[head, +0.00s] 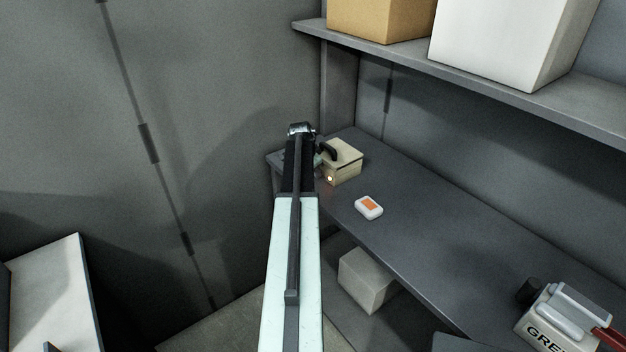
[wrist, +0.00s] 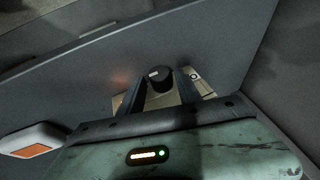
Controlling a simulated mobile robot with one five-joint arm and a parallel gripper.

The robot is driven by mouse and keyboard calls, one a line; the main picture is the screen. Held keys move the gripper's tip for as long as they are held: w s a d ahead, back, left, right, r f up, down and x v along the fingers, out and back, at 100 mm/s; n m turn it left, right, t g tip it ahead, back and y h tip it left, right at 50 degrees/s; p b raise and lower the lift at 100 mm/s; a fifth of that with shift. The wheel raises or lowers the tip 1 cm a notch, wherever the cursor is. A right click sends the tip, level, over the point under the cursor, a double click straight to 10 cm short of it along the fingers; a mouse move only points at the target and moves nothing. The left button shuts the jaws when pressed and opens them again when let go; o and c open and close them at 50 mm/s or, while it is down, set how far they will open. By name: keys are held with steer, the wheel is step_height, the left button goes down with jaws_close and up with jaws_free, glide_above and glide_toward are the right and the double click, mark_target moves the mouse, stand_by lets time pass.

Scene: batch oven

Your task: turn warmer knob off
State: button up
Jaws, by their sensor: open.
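The warmer is a small beige box (head: 345,170) at the far left end of the grey counter, with a small warm light glowing low on its front. Its round black knob (wrist: 160,79) shows in the wrist view, with a pale mark on its face. A small ring mark shows on the beige panel to the right of the knob. My gripper (head: 325,152) is at the warmer's left side in the head view. In the wrist view its dark open fingers (wrist: 160,90) stand on either side of the knob. I cannot tell whether they touch it. The knob is not clear in the head view.
A white and orange device (head: 369,207) lies on the counter right of the warmer, also in the wrist view (wrist: 33,141). A shelf (head: 480,75) with boxes hangs above. A labelled container (head: 550,325) stands at the right. A wall rises close on the left.

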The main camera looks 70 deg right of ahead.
steer(key=shift+x, duration=0.9)
steer(key=shift+r, duration=0.1)
